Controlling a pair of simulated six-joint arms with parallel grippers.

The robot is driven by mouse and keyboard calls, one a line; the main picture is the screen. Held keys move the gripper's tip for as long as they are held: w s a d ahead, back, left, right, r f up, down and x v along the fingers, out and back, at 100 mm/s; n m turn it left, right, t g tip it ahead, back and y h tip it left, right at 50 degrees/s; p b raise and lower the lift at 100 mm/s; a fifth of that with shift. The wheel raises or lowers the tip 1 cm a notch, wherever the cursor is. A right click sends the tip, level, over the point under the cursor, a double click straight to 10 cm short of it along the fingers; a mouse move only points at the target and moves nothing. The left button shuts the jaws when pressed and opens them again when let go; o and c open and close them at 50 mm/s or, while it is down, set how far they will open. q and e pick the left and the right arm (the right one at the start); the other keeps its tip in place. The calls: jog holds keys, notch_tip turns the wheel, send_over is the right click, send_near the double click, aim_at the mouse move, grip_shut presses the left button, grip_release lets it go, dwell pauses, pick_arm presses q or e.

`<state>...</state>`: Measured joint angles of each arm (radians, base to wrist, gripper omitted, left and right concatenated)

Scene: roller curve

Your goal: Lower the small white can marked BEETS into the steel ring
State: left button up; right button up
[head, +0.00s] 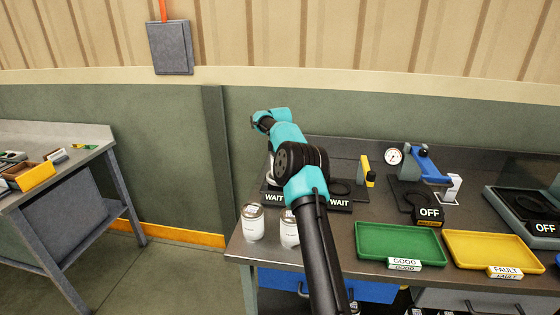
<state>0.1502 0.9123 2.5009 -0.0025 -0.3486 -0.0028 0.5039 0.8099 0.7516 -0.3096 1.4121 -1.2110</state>
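Two small whitish cans stand upright at the bench's left front: a left can (253,222) and a right can (288,232), the latter partly covered by my arm. Their lettering is too small to read, so I cannot tell whether either is marked BEETS. One teal-and-black arm, seemingly my left, rises from the bottom edge and bends up and left over the WAIT stands. Its gripper is hidden behind its links; I cannot tell whether it holds anything. A pale shape shows in part below the arm by the left WAIT sign (273,197). No steel ring is clearly recognisable. My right gripper is out of view.
A right WAIT stand (340,202) has a dark round seat. A gauge (393,156) and blue clamp (428,168) stand behind an OFF sign (429,213). The green GOOD tray (375,250) and yellow FAULT tray (500,262) look empty. Another OFF station (505,205) is far right.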

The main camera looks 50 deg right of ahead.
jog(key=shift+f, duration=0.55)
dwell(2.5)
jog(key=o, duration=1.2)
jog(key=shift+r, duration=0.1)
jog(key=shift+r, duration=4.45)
